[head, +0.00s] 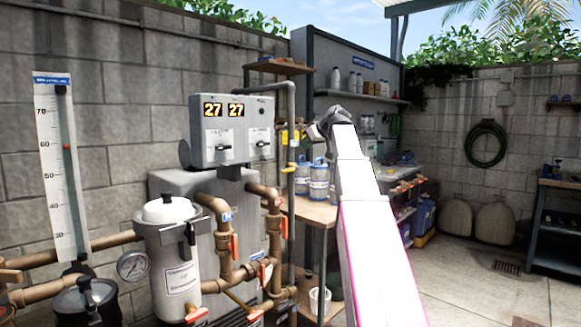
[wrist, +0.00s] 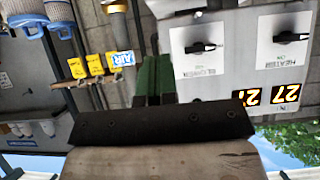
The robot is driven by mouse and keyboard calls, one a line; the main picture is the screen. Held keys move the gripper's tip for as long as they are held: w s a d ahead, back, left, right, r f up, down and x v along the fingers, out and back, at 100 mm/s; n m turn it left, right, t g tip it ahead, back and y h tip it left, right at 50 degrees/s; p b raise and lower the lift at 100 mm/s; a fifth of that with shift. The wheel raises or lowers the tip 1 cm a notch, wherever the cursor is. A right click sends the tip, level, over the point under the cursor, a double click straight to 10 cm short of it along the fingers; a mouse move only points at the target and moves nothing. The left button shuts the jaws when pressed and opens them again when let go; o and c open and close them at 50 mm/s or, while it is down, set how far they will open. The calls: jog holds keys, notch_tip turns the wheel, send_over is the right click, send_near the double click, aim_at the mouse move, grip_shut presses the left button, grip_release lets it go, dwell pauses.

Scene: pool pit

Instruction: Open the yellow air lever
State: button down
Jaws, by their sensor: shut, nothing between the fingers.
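The yellow air lever (head: 288,169) is small and sits roughly crosswise on a thin vertical grey pipe, right of the control box in the head view. In the wrist view, which is upside down, a blue AIR tag (wrist: 122,58) hangs beside yellow tags (wrist: 95,65) on a rail. I cannot clearly make out the lever there. My gripper (wrist: 152,82) is shut and empty, its dark green fingers pointing towards the wall near the tags. In the head view my gripper (head: 322,128) is up and right of the lever, apart from it, its fingers partly hidden.
The grey control box (head: 231,129) reading 27 27 has two black knobs. Brown pipes with orange-red handles (head: 233,246) and a white-lidded filter pot (head: 168,209) stand lower left. Blue-lidded jars (head: 318,182) stand on a wooden shelf behind. Open floor lies to the right.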

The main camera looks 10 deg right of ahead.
send_over(291, 170)
jog(key=s, duration=0.3)
notch_tip(291, 170, down, 5)
jog(key=shift+w+a+f, duration=0.15)
jog(key=shift+f, duration=0.6)
jog(key=shift+w+a+f, duration=0.1)
jog(key=shift+a+f, duration=0.05)
jog(key=shift+f, duration=0.65)
jog(key=shift+w+a+f, duration=0.15)
jog(key=shift+f, duration=0.6)
jog(key=shift+f, duration=0.1)
